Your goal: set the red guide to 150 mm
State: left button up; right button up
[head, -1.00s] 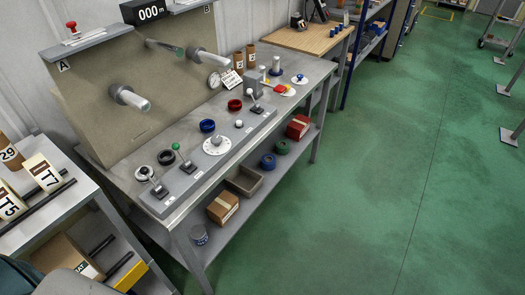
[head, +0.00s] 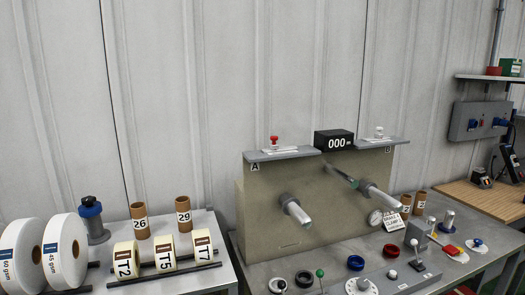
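A red-topped piece (head: 274,142) stands on the grey ledge marked A (head: 284,153), at the left of the machine's beige panel (head: 262,210). A white-topped piece (head: 379,132) stands on the ledge marked B (head: 375,144). I cannot tell whether the red-topped piece is the red guide. Two grey spindles (head: 295,212) (head: 380,199) stick out of the panel. A red piece (head: 452,250) lies on a pale disc at the right of the bench. Neither gripper is in view.
The grey bench (head: 245,262) carries dark, blue and red rings and several levers. A wooden table (head: 485,200) stands at the right.

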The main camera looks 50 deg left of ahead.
aim_at(274, 146)
jog(key=u, duration=1.45)
